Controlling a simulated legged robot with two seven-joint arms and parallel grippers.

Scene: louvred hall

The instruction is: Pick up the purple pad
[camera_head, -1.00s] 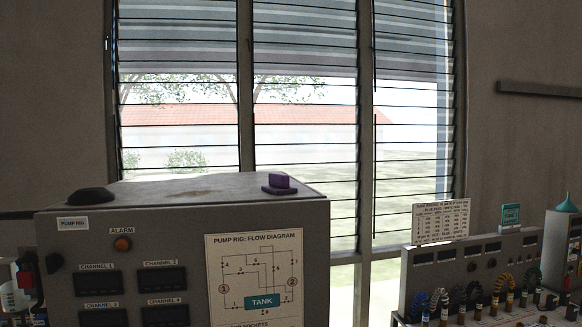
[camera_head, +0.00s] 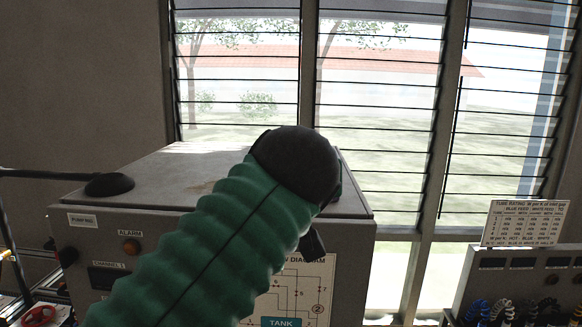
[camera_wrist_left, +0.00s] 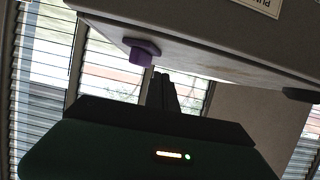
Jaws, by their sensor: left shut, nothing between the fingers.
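The purple pad (camera_wrist_left: 142,50) sits on the top face of the grey pump rig cabinet (camera_wrist_left: 200,25), which appears upside down in the left wrist view. In the head view the pad is hidden behind my green-sleeved left arm. My left gripper (camera_wrist_left: 161,78) is shut and empty, with its fingertips close to the pad but apart from it. In the head view the arm reaches up from the lower left across the cabinet (camera_head: 200,165), and its fingers cannot be made out clearly. My right gripper is not in view.
A black dome (camera_head: 109,185) stands on the cabinet's left top corner. A louvred window (camera_head: 380,120) is behind. At right, a second panel (camera_head: 510,275) carries a printed tube rating sign (camera_head: 525,223) and coiled tubes.

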